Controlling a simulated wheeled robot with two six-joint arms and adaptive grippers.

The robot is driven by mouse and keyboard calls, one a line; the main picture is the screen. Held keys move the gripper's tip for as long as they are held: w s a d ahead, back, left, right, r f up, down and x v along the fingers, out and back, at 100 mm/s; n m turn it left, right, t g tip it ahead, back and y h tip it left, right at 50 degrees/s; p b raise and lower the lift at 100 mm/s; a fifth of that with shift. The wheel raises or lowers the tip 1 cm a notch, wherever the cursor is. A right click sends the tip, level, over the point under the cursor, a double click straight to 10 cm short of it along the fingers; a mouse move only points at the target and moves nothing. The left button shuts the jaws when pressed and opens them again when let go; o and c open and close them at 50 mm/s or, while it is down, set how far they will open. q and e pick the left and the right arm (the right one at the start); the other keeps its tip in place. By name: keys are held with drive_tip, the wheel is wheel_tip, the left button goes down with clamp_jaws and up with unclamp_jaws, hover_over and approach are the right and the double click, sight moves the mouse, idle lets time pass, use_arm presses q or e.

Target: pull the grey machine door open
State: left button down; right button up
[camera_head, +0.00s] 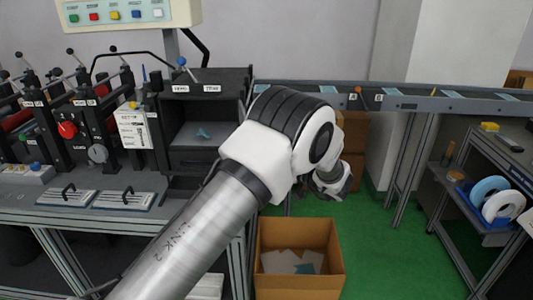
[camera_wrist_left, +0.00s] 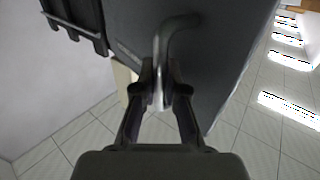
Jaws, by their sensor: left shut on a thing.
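My left arm crosses the head view from the lower left, and its gripper (camera_head: 333,183) shows small beyond the wrist. In the left wrist view the gripper (camera_wrist_left: 161,88) is shut on a bent metal handle (camera_wrist_left: 172,30). The handle is on a dark grey panel, the machine door (camera_wrist_left: 220,55), which slants across that view. In the head view the arm covers the right part of the dark grey machine (camera_head: 205,80), and I cannot make out the door or its handle there. My right gripper is in neither view.
An open cardboard box (camera_head: 333,255) with pale sheets inside stands on the green floor below the arm. A conveyor (camera_head: 440,103) runs along the back. A grey cart (camera_head: 445,185) with tape rolls (camera_head: 497,203) stands at right; levered machinery (camera_head: 75,125) fills the left.

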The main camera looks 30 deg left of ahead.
use_arm(q)
drive_tip(key=c, duration=1.2)
unclamp_jaws()
drive_tip(key=s+d, duration=0.1)
drive_tip(key=d, duration=1.1)
drive_tip(key=shift+s, duration=0.1)
